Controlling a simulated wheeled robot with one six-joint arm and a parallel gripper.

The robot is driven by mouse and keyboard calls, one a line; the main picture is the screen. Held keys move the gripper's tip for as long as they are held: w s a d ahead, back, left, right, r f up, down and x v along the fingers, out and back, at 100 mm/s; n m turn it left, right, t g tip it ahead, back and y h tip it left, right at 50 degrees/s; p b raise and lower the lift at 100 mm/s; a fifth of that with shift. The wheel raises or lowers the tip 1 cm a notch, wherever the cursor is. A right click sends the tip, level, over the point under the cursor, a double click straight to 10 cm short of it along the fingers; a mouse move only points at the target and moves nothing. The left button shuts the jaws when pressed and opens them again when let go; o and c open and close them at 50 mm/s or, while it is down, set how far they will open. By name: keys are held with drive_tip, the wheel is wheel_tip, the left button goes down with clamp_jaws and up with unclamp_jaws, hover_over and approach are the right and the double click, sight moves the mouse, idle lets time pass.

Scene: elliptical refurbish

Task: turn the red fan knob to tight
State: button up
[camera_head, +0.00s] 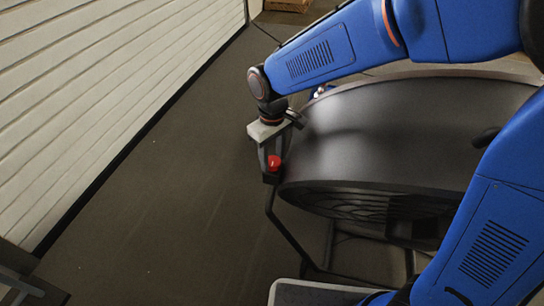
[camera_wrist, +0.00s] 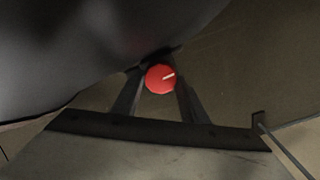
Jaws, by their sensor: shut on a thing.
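The red fan knob (camera_head: 274,162) is on the left side of the dark drum fan (camera_head: 390,125). In the wrist view the knob (camera_wrist: 160,78) is a round red disc with a short pale line pointing to the right and slightly up. My gripper (camera_head: 270,172) points down at the knob from above. In the wrist view its two dark fingers (camera_wrist: 160,85) stand on either side of the knob and are shut on it. The fan's dark drum (camera_wrist: 80,45) fills the upper left of the wrist view. The knob's mount is mostly hidden.
The fan's tubular stand (camera_head: 288,238) reaches down to the floor below the knob. A white slatted wall (camera_head: 95,85) runs along the left. The dark floor (camera_head: 170,200) between wall and fan is clear. A wooden pallet or box (camera_head: 287,5) lies at the far top.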

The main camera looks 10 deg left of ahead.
sight(272, 160)
drive_tip(key=shift+m, duration=0.5)
drive_tip(key=o, duration=1.1)
drive_tip(key=shift+r, duration=0.1)
wheel_tip(272, 160, up, 17)
drive_tip(key=shift+r, duration=0.15)
